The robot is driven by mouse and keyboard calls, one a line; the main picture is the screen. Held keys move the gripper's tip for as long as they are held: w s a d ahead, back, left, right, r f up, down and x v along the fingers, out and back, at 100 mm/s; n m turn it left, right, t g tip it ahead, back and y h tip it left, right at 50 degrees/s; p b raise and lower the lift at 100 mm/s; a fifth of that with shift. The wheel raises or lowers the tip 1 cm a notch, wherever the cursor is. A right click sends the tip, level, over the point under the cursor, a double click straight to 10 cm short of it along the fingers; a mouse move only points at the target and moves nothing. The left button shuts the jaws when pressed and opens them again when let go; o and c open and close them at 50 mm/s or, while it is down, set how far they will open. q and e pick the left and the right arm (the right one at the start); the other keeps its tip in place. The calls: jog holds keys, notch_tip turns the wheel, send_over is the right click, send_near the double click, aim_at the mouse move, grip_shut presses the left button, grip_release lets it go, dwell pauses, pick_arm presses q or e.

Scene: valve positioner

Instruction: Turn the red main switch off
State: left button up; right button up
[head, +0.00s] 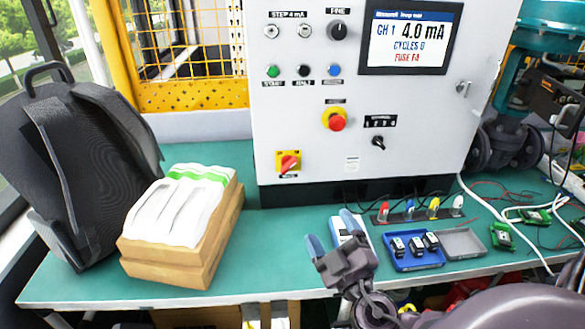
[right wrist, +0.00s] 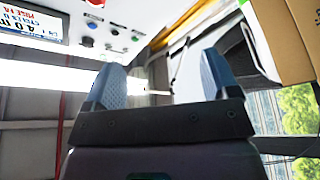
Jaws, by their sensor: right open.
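The red main switch (head: 289,163) is a red rotary handle on a yellow plate, low on the left of the white control cabinet (head: 290,115). Its handle looks tilted, and I cannot read its label. My right gripper (head: 333,238) is below and to the right of the switch, over the bench and apart from the cabinet. Its two blue fingers are spread with nothing between them. They also show in the right wrist view (right wrist: 165,80), with the cabinet face upside down behind. My left gripper is not in view.
A cardboard box (head: 190,250) with white packets and a black backpack (head: 80,160) stand left on the green bench (head: 270,228). A red mushroom button (head: 336,120) is above the switch. A blue tray (head: 412,262) and coloured plugs are right of the gripper.

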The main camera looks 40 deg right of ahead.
aim_at(290, 169)
jog(key=f+x, duration=0.1)
jog(key=x, duration=0.5)
jog(key=f+p+x, duration=0.1)
jog(key=f+x, duration=0.1)
jog(key=x, duration=0.4)
jog(key=w+f+p+x, duration=0.1)
jog(key=x, duration=0.6)
jog(key=shift+w+d+f, duration=0.2)
jog(key=shift+d+f, duration=0.05)
jog(key=shift+w+d+r, duration=0.1)
jog(key=shift+w+d, duration=0.1)
jog(key=shift+w, duration=0.45)
jog(key=shift+p, duration=0.3)
jog(key=c, duration=0.9)
